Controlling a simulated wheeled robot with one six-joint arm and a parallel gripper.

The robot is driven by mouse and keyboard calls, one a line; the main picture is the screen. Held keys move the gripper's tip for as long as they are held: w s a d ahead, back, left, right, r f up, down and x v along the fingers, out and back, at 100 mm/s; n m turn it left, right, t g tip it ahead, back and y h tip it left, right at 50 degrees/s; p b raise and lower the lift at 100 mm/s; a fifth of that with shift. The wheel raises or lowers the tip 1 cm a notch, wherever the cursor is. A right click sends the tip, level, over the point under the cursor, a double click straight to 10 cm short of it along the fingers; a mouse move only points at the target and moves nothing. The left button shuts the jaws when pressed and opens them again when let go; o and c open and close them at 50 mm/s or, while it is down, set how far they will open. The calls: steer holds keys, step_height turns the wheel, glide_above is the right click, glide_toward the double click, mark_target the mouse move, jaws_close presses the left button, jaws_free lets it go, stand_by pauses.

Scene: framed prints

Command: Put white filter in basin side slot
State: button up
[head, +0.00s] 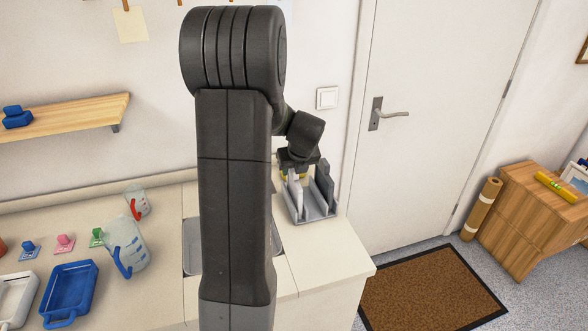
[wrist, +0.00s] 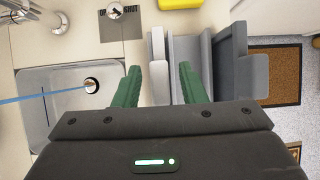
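The white filter (head: 297,196) looks like a thin upright panel in the grey rack (head: 315,214) on the counter's right end. In the wrist view the white filter (wrist: 158,68) shows edge-on between my two green fingers, with a gap on each side. My gripper (wrist: 158,82) is open and points down over it; in the head view my gripper (head: 298,163) is partly hidden by my arm. The basin (wrist: 35,115) is left of the rack in the wrist view. In the head view my arm hides most of the basin (head: 192,245). The filter's lower part is hidden.
A dark grey panel (wrist: 235,70) stands at the rack's right side. A faucet (wrist: 60,22) is at the basin's back. A clear jug with a blue handle (head: 127,245) and a blue tray (head: 70,291) stand on the left counter. A door (head: 430,130) is right of the counter.

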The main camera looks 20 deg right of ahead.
steer(key=v, duration=1.2)
steer(key=shift+b, duration=0.3)
